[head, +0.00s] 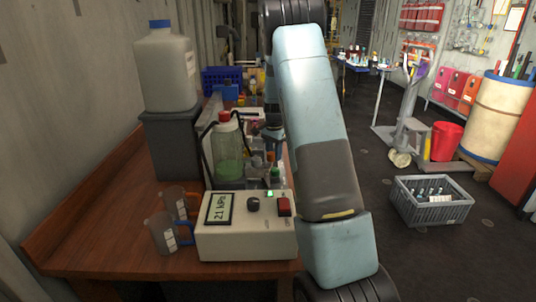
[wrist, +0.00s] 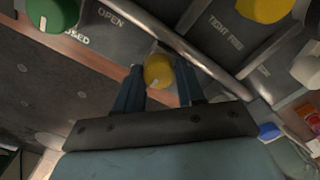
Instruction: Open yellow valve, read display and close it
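A yellow valve knob (wrist: 158,72) with a small pale mark lies between the two fingertips of my gripper (wrist: 160,84) in the wrist view. The fingers stand close on both sides of the knob; whether they press on it I cannot tell. The word OPEN shows on the grey panel (wrist: 93,48) left of the knob, and part of another word ending in SED is farther left. The display (head: 219,208) on a cream box (head: 247,240) reads 21 kPa, beside a green light.
In the wrist view, a green knob (wrist: 52,14) and another yellow round part (wrist: 265,8) are near the top. On the wooden bench (head: 100,225) stand two beakers (head: 163,231), a jar of green liquid (head: 228,155) and a large jug (head: 165,70). A grey crate (head: 430,208) sits on the floor.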

